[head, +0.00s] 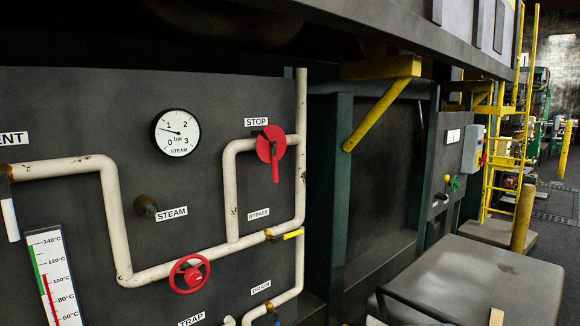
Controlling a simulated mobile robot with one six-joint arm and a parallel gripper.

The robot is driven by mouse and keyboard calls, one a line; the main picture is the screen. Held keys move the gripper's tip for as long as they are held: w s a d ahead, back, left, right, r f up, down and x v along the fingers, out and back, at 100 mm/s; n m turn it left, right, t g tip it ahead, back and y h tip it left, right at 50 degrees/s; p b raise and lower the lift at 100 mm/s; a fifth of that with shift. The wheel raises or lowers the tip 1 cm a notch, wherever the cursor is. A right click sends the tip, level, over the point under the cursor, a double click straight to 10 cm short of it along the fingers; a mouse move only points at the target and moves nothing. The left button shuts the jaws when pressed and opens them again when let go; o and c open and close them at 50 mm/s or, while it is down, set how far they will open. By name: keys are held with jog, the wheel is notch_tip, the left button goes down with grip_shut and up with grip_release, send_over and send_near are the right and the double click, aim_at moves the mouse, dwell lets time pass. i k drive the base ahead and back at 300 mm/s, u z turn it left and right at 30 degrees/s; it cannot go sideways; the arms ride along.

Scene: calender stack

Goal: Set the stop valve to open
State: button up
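The stop valve (269,146) is on the dark panel under a white STOP label (256,122). It shows a round red body with a red lever (276,172) pointing straight down. The short cream pipe (243,145) at the valve runs roughly level, so the lever lies across it. A small dark piece sticks out at the valve's upper left. My gripper is not in view, and nothing touches the valve.
A steam gauge (176,133), a red handwheel (190,274), a yellow bypass lever (293,234) and a thermometer (52,281) share the panel. Cream pipes stand out from it. A grey block (480,275) fills the lower right. A yellow brace (380,110) juts out right of the panel.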

aim_at(274, 133)
jog(key=z, duration=0.2)
jog(key=i, duration=1)
jog(key=z, duration=0.05)
